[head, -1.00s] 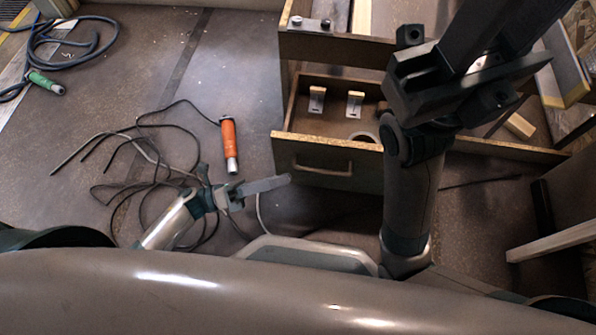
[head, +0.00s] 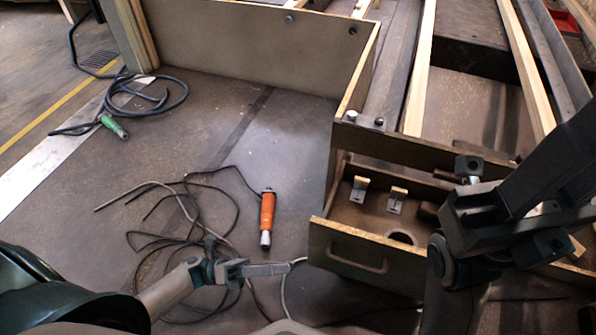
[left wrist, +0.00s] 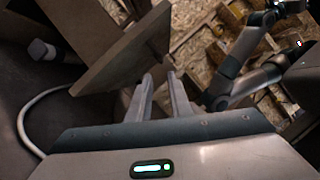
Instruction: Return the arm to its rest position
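My left gripper (head: 268,269) is low in the head view, left of the front of an open drawer (head: 350,255). In the left wrist view its two fingers (left wrist: 160,76) stand apart with a narrow gap and nothing between them. The left forearm comes in from the lower left. My right arm (head: 455,260) is bent at the lower right, its dark upper link crossing the right end of the drawer. I do not make out the right gripper's fingers in either view.
An orange-handled tool (head: 267,213) and tangled black cable (head: 165,240) lie on the floor near the left gripper. A green-handled tool (head: 114,126) lies farther left. The drawer holds small brackets (head: 397,199). Bare floor (head: 225,130) lies beyond the cable.

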